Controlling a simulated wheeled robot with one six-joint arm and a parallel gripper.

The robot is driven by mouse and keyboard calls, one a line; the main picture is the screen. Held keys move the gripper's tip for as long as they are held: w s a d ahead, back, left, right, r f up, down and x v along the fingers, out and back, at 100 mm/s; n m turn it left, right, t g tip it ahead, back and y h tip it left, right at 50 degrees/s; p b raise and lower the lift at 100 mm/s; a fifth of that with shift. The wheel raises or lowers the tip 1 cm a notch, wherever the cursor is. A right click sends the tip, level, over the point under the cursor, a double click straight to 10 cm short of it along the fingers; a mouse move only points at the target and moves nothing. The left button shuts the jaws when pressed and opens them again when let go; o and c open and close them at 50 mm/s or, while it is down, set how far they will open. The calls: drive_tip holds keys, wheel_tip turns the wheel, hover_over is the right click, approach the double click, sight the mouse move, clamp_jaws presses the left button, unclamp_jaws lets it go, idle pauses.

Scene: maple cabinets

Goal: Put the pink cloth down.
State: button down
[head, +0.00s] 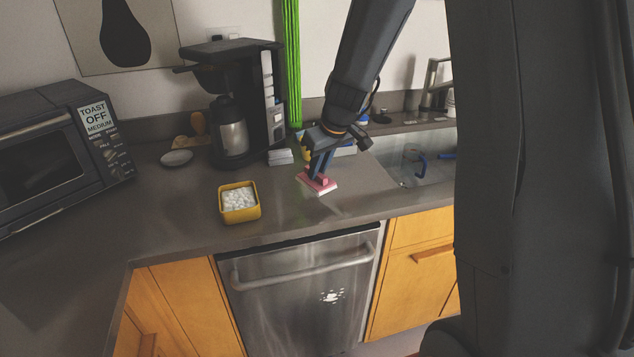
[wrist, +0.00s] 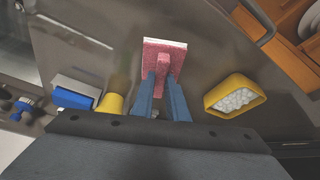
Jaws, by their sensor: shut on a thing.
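The pink cloth (head: 318,184) is a small flat pink piece with a pale edge, at the counter just right of the yellow bowl in the head view. In the wrist view the pink cloth (wrist: 164,57) shows a raised pink ridge in its middle. My gripper (head: 319,174) points down over it, and its two blue fingers (wrist: 163,82) are shut on that ridge. The cloth looks at or very close to the counter top; I cannot tell whether it touches. The fingertips partly hide the ridge.
A yellow bowl of white pieces (head: 239,201) stands to the left on the grey counter (head: 290,220). The sink (head: 420,170) lies to the right. The counter's front edge is near, above the dishwasher (head: 300,290).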

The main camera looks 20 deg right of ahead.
sight(320, 175)
drive_tip(key=shift+f, duration=2.2)
drive_tip(key=shift+f, duration=0.15)
drive_tip(key=c, duration=1.7)
unclamp_jaws()
drive_tip(key=shift+c, duration=0.2)
drive_tip(key=shift+r, duration=0.25)
drive_tip(key=b+v, duration=0.2)
drive_tip(key=v, duration=1)
drive_tip(key=s+a+f+m+g, duration=0.1)
drive_tip(key=s+f, duration=0.3)
drive_tip(key=s, duration=0.6)
drive_tip(key=s+a+f+m+g+h, duration=0.1)
drive_tip(key=s+f+m, duration=0.2)
drive_tip(key=s, duration=0.7)
wheel_tip(320, 175, down, 2)
drive_tip(key=shift+s+f+g+h, duration=0.15)
drive_tip(key=shift+f+g+h, duration=0.15)
drive_tip(key=shift+g, duration=0.1)
drive_tip(key=shift+a, duration=0.1)
